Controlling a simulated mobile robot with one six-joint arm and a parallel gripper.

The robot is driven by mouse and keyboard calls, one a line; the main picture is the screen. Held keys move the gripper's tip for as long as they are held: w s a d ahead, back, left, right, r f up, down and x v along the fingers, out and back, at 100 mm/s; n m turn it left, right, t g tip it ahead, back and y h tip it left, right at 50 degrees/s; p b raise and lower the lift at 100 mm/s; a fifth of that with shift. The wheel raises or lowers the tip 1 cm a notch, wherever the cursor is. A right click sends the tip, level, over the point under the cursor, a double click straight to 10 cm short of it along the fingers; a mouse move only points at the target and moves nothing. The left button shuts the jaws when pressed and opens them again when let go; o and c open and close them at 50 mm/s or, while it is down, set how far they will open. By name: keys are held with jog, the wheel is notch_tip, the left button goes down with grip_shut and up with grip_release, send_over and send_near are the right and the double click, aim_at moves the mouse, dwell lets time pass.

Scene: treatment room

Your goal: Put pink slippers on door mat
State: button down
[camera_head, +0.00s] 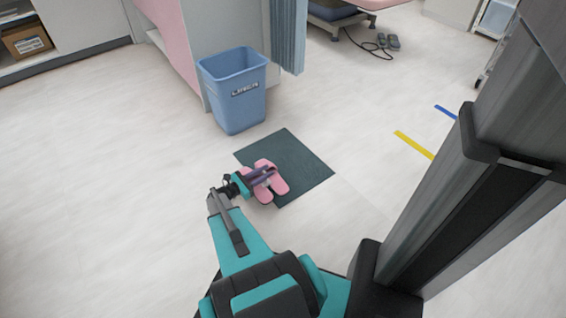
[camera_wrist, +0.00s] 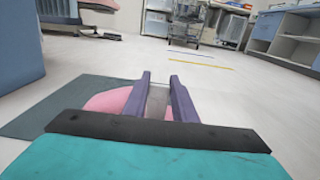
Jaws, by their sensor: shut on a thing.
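The pink slippers (camera_head: 277,177) show as a pair in the head view, at the near left part of the dark green door mat (camera_head: 305,160). My gripper (camera_head: 268,172) is over them and shut on them, and its fingers cover part of the pair. In the wrist view my gripper (camera_wrist: 167,90) has its two purple fingers pointing ahead, with pink slipper (camera_wrist: 108,100) showing to their left. The mat (camera_wrist: 45,115) lies flat at the left there. I cannot tell whether the slippers touch the mat or are held just above it.
A blue linen bin (camera_head: 236,92) stands just behind the mat, beside a pink partition and a blue curtain (camera_head: 288,35). Yellow tape (camera_head: 413,145) and blue tape (camera_head: 445,112) mark the floor at the right. The pale floor left of the mat is clear.

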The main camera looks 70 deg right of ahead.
jog(key=s+d+f+b, duration=0.1)
jog(key=s+d+b, duration=0.2)
jog(key=d, duration=1)
jog(key=shift+s+d+f+b, duration=0.15)
jog(key=shift+d+b, duration=0.1)
jog(key=shift+b, duration=0.45)
jog(key=shift+s+d+f+b, duration=0.1)
jog(key=shift+d+f+b, duration=0.2)
jog(key=shift+f+b, duration=0.5)
jog(key=shift+s+d+f+b, duration=0.1)
jog(key=shift+d+f+b, duration=0.2)
jog(key=shift+f+b, duration=0.5)
jog(key=shift+f, duration=0.3)
jog(key=c, duration=1.5)
grip_release()
jog(key=shift+o, duration=0.2)
